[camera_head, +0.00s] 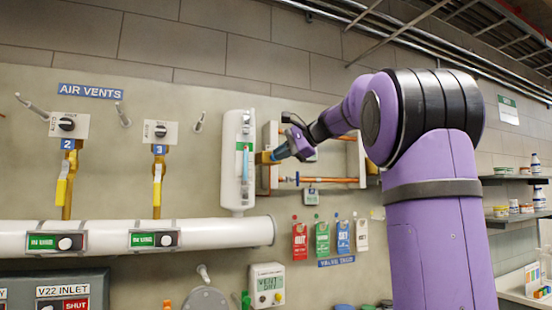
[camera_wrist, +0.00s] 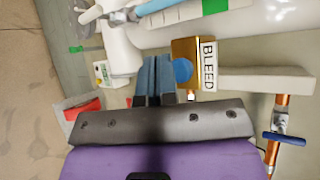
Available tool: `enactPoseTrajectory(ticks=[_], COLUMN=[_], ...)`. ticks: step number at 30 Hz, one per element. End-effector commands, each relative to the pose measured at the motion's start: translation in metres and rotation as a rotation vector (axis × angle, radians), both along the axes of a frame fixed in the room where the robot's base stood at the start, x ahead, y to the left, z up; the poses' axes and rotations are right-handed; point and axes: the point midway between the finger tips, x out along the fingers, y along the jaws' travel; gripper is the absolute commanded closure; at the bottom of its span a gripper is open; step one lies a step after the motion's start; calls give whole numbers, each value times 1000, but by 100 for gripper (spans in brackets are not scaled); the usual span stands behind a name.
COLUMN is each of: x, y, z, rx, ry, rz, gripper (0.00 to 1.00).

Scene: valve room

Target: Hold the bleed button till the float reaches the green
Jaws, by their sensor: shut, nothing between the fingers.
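The blue bleed button (camera_wrist: 183,70) sits on a brass block (camera_wrist: 201,55) with a white BLEED label (camera_wrist: 209,66) in the wrist view. My gripper (camera_wrist: 156,60) is shut and empty, its blue fingers right beside the button; I cannot tell whether they touch it. In the head view my gripper (camera_head: 274,154) is close to the brass block (camera_head: 263,158), at the right side of the white float gauge (camera_head: 229,165). The gauge has a green band (camera_head: 244,146) near its upper part and a blue strip below it. The float cannot be made out clearly.
A white pipe (camera_head: 205,234) runs along the wall below the gauge. Copper piping (camera_head: 325,179) lies to the right of it. Coloured tags (camera_head: 321,239) hang lower right, and yellow-handled vent valves (camera_head: 62,190) stand to the left. Shelves (camera_head: 515,180) are at the far right.

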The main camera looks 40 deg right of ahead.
Motion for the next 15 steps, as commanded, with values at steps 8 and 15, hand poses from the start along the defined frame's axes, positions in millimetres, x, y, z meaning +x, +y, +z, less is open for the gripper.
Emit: enactPoseTrajectory(ticks=[8, 15], x=[-2, -21], y=[1, 6], z=[0, 1], rx=[0, 0], ry=[0, -1], rz=[0, -1], gripper=[100, 100])
